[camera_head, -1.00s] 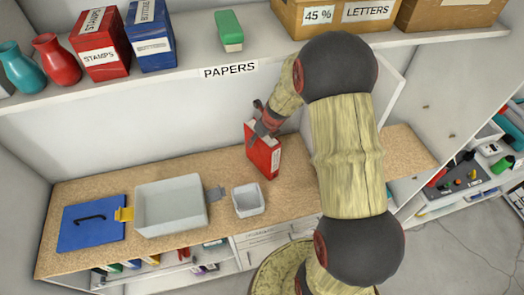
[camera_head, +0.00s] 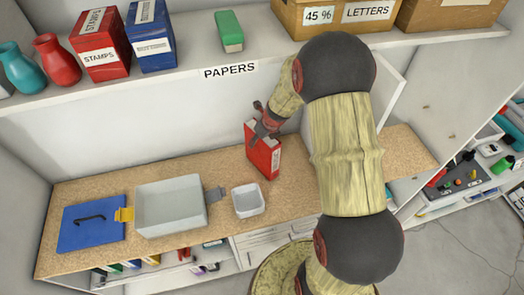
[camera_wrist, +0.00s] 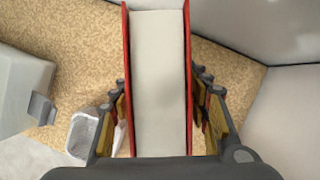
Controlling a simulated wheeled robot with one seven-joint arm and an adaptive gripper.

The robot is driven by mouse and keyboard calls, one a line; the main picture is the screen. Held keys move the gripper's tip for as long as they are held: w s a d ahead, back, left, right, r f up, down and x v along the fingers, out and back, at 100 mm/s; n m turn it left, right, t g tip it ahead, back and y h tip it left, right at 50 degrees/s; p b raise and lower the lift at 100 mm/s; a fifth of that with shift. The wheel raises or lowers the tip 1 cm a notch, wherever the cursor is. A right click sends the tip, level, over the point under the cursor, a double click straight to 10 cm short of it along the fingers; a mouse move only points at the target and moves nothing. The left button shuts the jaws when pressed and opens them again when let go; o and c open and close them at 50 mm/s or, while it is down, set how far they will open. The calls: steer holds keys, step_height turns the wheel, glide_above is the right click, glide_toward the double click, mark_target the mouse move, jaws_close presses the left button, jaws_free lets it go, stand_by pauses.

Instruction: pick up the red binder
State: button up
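The red binder (camera_head: 263,157) stands upright on the cork-brown worktop, right of the small white box. In the wrist view, the binder (camera_wrist: 159,75) shows its pale inner side between two red covers and fills the middle of the picture. My gripper (camera_head: 265,128) is over the upper part of the binder. In the wrist view, the fingers of my gripper (camera_wrist: 161,85) straddle the binder, one beside each red cover. They look open, with narrow gaps beside the covers; contact at the tips is hard to make out.
A small white box (camera_head: 248,201), a grey bin (camera_head: 170,222) and a blue lid (camera_head: 90,224) are on the worktop to the left. The upper shelf (camera_head: 190,72) holds vases, binders and boxes above. A wall (camera_wrist: 300,115) rises close on the right in the wrist view.

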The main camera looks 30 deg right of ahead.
jaws_close()
stand_by(0.5)
stand_by(0.3)
